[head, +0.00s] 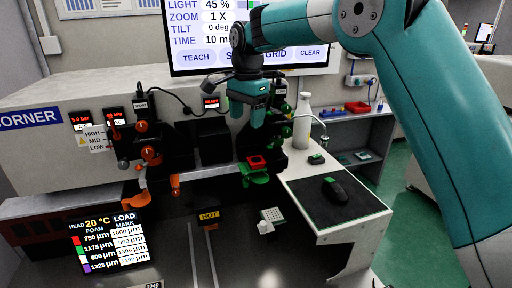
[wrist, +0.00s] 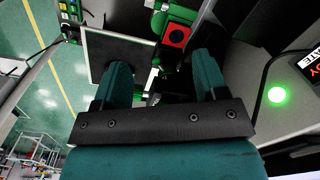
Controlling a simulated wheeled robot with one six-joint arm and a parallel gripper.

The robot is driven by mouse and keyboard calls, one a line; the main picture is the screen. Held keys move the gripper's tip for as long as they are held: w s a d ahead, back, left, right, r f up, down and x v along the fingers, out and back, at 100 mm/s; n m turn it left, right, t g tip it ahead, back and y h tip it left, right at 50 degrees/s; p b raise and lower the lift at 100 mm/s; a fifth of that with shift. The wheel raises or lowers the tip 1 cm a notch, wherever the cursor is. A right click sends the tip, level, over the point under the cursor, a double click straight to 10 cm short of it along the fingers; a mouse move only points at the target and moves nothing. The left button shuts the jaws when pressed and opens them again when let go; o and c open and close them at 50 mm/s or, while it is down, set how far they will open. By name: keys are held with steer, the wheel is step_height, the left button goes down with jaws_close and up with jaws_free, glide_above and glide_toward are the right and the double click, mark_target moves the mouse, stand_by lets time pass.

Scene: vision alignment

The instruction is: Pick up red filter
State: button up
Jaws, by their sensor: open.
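The red filter (head: 257,160) is a small red square with a dark centre. It sits on a green holder (head: 256,177) at the front of the dark bench equipment. It also shows in the wrist view (wrist: 176,37), beyond the fingers and near the top. My gripper (head: 247,118) points down above the filter, apart from it, in the head view. In the wrist view my gripper (wrist: 160,72) has its two teal fingers spread with nothing held between them. The filter's underside is hidden.
A white bottle (head: 301,128) stands just right of the holder. A black mat with a mouse (head: 334,190) lies on the side table. Orange knobs (head: 148,153) and brackets crowd the left. A white perforated block (head: 271,216) sits in front. A monitor (head: 200,40) stands behind.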

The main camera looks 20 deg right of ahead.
steer(key=w+m+p, duration=0.2)
steer(key=w+m, duration=0.3)
steer(key=p, duration=0.5)
glide_above(250, 161)
steer(key=a, duration=0.1)
steer(key=shift+m, duration=0.3)
steer(key=f, duration=1.1)
steer(key=shift+w+f, duration=0.25)
steer(key=shift+f, duration=0.15)
steer(key=f+p, duration=0.1)
steer(key=f, duration=0.1)
steer(key=d+f+p, duration=0.1)
steer(key=f+p, duration=0.1)
steer(key=shift+s+f+p, duration=0.2)
steer(key=shift+f+p, duration=0.1)
steer(key=shift+d+f, duration=0.1)
steer(key=shift+f, duration=0.25)
steer(key=c, duration=0.7)
steer(key=shift+r, duration=0.15)
